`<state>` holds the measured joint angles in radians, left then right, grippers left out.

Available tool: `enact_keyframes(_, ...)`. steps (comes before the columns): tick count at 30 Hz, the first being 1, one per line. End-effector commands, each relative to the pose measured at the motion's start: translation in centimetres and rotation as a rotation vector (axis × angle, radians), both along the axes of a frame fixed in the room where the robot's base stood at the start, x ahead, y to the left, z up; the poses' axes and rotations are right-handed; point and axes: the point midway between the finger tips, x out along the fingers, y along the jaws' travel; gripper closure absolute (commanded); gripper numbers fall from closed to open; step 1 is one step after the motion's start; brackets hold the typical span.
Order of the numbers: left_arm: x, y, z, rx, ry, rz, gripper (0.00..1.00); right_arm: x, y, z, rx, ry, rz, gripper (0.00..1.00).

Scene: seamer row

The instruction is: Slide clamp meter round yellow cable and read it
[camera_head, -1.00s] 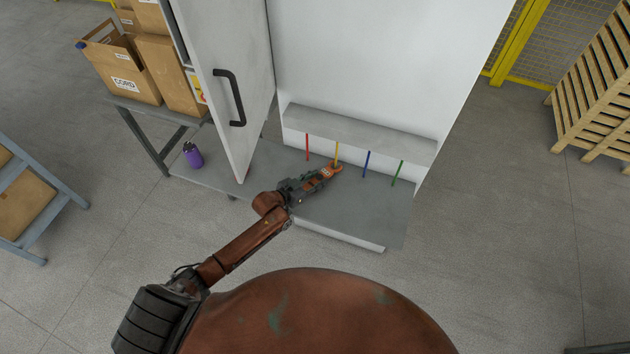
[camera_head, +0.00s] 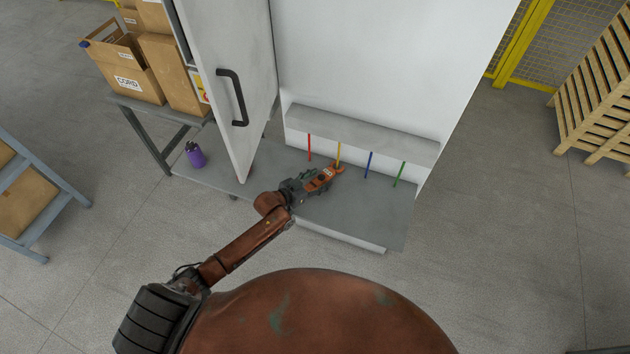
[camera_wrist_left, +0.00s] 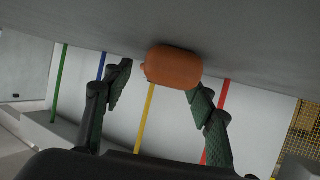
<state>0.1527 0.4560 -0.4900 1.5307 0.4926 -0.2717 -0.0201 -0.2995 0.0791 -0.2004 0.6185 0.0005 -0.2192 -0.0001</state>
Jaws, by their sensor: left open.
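The orange clamp meter (camera_head: 321,179) lies at the tip of my left gripper (camera_head: 308,186), its jaw end at the lower part of the yellow cable (camera_head: 338,154). Whether the jaw is around or only beside the cable I cannot tell. In the left wrist view the meter's orange end (camera_wrist_left: 172,68) shows between the spread fingers of my left gripper (camera_wrist_left: 158,90), with a gap on the left finger's side. The yellow cable (camera_wrist_left: 145,118) runs behind it. The meter's display is too small to read. My right gripper is not in view.
A red cable (camera_head: 309,147) stands left of the yellow one, blue (camera_head: 368,164) and green (camera_head: 399,173) cables to its right. The open cabinet door (camera_head: 235,60) with a black handle rises left of my gripper.

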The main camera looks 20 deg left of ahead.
Motion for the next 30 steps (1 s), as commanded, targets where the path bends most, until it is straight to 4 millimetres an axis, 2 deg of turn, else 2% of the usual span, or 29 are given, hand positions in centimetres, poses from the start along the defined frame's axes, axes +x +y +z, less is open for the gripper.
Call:
enact_keyframes(5,-1.7,1.0,0.7,0.003,0.000,0.001,0.48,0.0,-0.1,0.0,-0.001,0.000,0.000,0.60)
enact_keyframes(12,-5.9,3.1,2.7,0.002,0.000,0.001,0.48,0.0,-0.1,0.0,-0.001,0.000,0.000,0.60)
enact_keyframes(18,-8.6,4.5,4.0,0.002,-0.001,0.000,0.48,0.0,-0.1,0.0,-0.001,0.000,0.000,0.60)
enact_keyframes(24,-9.7,5.0,4.6,0.000,-0.002,0.000,0.48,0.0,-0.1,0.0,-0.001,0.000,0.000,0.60)
enact_keyframes(30,-9.7,5.0,4.7,0.000,-0.002,0.000,0.48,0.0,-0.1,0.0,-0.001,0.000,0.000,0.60)
